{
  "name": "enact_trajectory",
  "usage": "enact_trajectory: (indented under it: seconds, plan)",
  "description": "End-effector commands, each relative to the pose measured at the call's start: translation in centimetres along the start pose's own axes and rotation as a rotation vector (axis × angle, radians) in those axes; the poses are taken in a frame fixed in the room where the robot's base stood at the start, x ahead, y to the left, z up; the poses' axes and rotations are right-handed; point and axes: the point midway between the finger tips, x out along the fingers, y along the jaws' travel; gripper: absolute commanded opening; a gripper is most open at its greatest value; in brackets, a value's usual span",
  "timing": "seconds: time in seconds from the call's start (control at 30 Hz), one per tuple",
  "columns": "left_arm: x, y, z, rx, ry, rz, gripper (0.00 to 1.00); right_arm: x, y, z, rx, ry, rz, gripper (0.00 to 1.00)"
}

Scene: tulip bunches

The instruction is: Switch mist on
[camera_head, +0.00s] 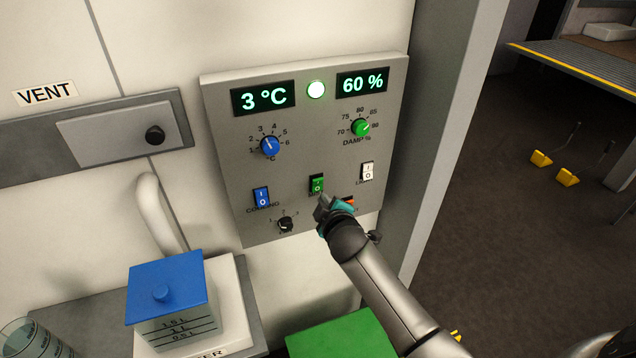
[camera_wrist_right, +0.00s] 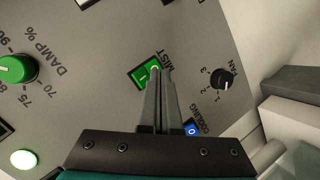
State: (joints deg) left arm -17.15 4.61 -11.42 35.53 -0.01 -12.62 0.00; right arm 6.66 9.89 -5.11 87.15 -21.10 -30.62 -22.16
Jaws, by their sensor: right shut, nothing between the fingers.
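The green mist rocker switch (camera_head: 317,184) sits low in the middle of the grey control panel (camera_head: 222,130), with I at its upper end and O at its lower end. In the right wrist view the mist switch (camera_wrist_right: 143,76) has the label MIST beside it. My right gripper (camera_head: 323,203) is shut and empty, just below the switch in the head view. In the wrist view its fingertips (camera_wrist_right: 157,74) overlap the O end; I cannot tell whether they touch it. Which way the rocker is tilted is unclear. My left gripper is out of view.
Nearby are the blue cooling switch (camera_head: 261,197), white light switch (camera_head: 367,171), black fan knob (camera_head: 286,224), blue temperature knob (camera_head: 270,146) and green damp knob (camera_head: 361,128). Displays read 3 °C and 60 %; a round lamp (camera_head: 316,89) glows. A blue-lidded water tank (camera_head: 167,285) stands lower left.

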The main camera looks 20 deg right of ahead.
Motion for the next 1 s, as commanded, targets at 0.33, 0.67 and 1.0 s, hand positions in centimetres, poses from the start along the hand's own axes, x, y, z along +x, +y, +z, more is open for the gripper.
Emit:
enact_trajectory:
  seconds: [0.33,0.67,1.0]
  plan:
    - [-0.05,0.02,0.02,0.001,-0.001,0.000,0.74,1.08,0.85,-0.76,0.000,-0.001,0.000,0.00]
    - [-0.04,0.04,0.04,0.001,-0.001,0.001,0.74,1.06,0.84,-0.76,0.000,-0.001,0.000,0.00]
    - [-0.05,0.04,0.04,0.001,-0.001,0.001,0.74,1.05,0.83,-0.76,0.000,0.000,0.000,0.00]
